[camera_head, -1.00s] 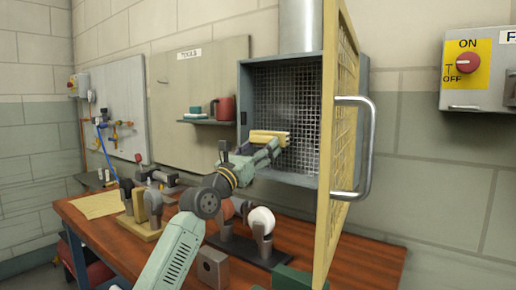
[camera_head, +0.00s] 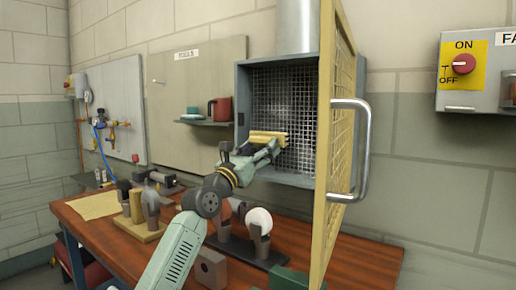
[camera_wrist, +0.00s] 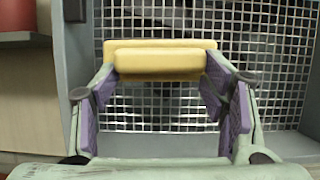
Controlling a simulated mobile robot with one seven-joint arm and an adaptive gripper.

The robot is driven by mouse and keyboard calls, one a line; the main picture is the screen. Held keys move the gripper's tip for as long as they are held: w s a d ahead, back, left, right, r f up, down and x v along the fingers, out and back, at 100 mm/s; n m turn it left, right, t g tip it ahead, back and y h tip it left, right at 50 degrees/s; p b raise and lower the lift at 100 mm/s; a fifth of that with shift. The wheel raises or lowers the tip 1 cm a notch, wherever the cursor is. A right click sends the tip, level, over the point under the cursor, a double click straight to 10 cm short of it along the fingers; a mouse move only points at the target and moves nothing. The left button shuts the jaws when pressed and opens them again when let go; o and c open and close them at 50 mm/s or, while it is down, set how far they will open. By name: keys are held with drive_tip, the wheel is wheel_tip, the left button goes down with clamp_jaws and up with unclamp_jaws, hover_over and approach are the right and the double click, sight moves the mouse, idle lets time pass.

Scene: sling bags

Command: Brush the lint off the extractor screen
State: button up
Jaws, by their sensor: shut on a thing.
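The extractor screen (camera_head: 300,95) is a metal wire mesh inside a grey open-fronted box. It fills most of the wrist view behind my gripper, with a dark, blurred area (camera_wrist: 180,14) near the top; I cannot tell whether that is lint. A yellow block-shaped brush (camera_head: 267,135) is held crosswise in front of the mesh. In the wrist view my gripper (camera_wrist: 163,72) is shut on the brush (camera_wrist: 160,65), with a purple-padded finger at each end. The brush's far side is hidden, so I cannot tell whether it touches the mesh.
The yellow mesh door (camera_head: 334,140) with a metal handle (camera_head: 360,150) stands open right of the box. A shelf (camera_head: 205,123) with a red mug is at left. The wooden bench (camera_head: 350,255) below carries several tools. An ON/OFF switch (camera_head: 464,64) is on the right wall.

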drive_tip(key=shift+w+d, duration=0.2)
drive_tip(key=shift+w, duration=0.1)
drive_tip(key=d+p, duration=0.1)
drive_tip(key=s+p, duration=0.1)
drive_tip(key=shift+s+d+r+p, duration=0.25)
drive_tip(key=shift+d+p, duration=0.1)
drive_tip(key=shift+w+a+f+b, duration=0.3)
drive_tip(key=shift+w+a+b, duration=0.5)
drive_tip(key=shift+b, duration=0.4)
drive_tip(key=shift+w, duration=0.1)
